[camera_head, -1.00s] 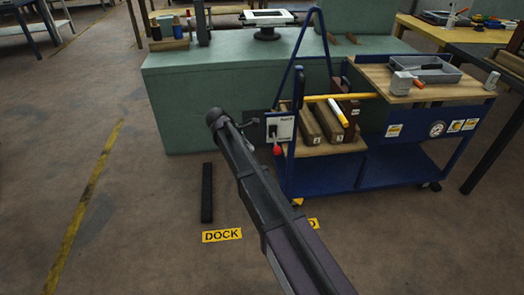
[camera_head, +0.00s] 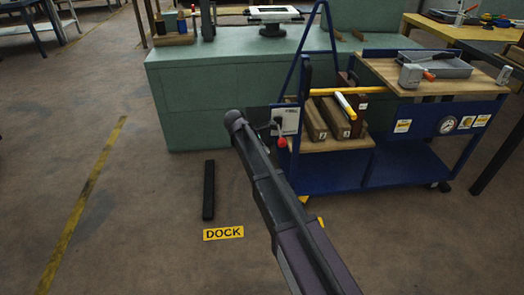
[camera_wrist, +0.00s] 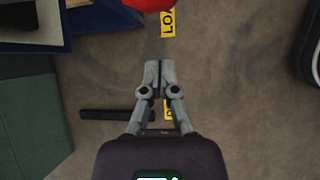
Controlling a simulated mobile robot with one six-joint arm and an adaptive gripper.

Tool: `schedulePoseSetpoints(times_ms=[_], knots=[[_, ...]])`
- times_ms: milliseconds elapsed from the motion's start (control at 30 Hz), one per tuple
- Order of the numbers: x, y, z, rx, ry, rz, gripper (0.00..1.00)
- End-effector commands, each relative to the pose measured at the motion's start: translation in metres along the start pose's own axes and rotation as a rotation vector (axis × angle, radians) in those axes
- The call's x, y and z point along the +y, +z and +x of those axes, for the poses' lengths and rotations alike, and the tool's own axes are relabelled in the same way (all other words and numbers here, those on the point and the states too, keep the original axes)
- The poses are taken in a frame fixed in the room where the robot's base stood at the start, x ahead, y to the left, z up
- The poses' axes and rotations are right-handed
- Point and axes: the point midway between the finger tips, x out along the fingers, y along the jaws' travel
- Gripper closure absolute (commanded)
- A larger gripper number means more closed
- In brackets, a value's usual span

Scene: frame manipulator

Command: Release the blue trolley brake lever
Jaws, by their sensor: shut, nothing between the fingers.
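The blue trolley (camera_head: 325,172) stands against the green bench, with a tall blue frame at its left. A white panel (camera_head: 286,120) on its left end has a dark lever with a red knob (camera_head: 281,142) hanging low on it. In the wrist view the red knob (camera_wrist: 150,4) is cut off by the top edge, beyond my fingertips and apart from them in the picture. My gripper (camera_wrist: 160,63) has its fingers together with nothing between them. In the head view my arm hides most of the gripper and part of the trolley's lower left.
A yellow DOCK label (camera_head: 223,233) and a black bar (camera_head: 208,190) lie on the floor left of my arm. The green bench (camera_head: 195,100) is behind. Wooden blocks (camera_head: 330,118) lie on the trolley's shelf. The floor at left is open.

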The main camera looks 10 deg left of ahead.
Motion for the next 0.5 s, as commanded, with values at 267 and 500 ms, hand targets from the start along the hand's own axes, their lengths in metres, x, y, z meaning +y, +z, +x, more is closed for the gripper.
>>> schedulePoseSetpoints(times_ms=[267, 500], knots=[[0.000, -0.001, 0.021, 0.000, -0.001, 0.000, 1.00], [0.000, 0.014, 0.016, 0.000, -0.001, 0.001, 1.00]])
